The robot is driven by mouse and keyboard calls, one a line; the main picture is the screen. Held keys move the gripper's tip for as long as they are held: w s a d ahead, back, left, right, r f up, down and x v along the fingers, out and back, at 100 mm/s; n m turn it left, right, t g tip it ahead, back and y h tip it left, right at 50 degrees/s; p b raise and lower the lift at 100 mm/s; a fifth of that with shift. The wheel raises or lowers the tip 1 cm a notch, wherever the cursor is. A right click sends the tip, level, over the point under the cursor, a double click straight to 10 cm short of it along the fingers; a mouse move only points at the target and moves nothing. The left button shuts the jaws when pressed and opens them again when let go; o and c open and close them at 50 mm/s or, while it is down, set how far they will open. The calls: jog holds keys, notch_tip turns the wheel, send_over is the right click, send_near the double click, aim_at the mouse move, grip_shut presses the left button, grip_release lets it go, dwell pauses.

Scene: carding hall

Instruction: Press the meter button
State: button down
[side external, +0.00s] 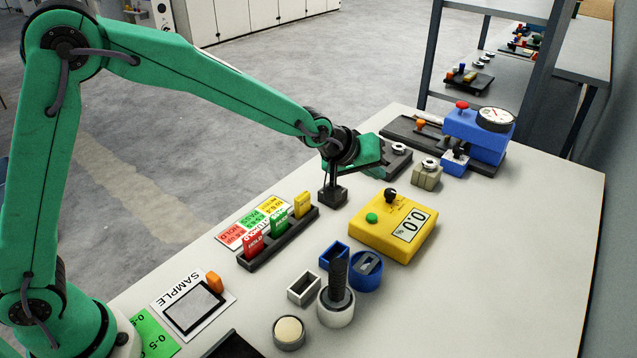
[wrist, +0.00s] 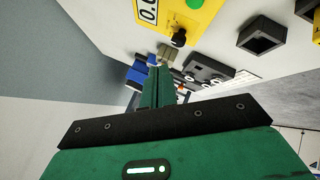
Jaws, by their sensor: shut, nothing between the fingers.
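The yellow meter (side external: 393,240) lies on the table with a 0.0 display, a round green button (side external: 372,217) and a black knob (side external: 390,195). In the wrist view the meter (wrist: 205,16) is cut off by the top edge, with the green button (wrist: 194,4) at that edge and the knob (wrist: 178,38) below. My gripper (side external: 376,153) is shut and empty, beyond the meter in the side view and apart from the button. In the wrist view its green fingers (wrist: 159,74) lie together, pointing toward the far fixtures.
A black square holder (side external: 332,196) stands left of the meter. A card rack (side external: 280,238) is further left. A blue gauge stand (side external: 475,135) and a pale block (side external: 426,175) stand behind. Blue cups (side external: 366,272) are in front. The table's right side is clear.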

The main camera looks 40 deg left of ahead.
aim_at(368, 218)
jog(key=shift+f, duration=0.1)
jog(key=shift+f, duration=4.3)
jog(key=shift+f, duration=0.85)
jog(key=shift+r, duration=0.85)
jog(key=shift+r, duration=0.1)
jog(key=shift+r, duration=2.45)
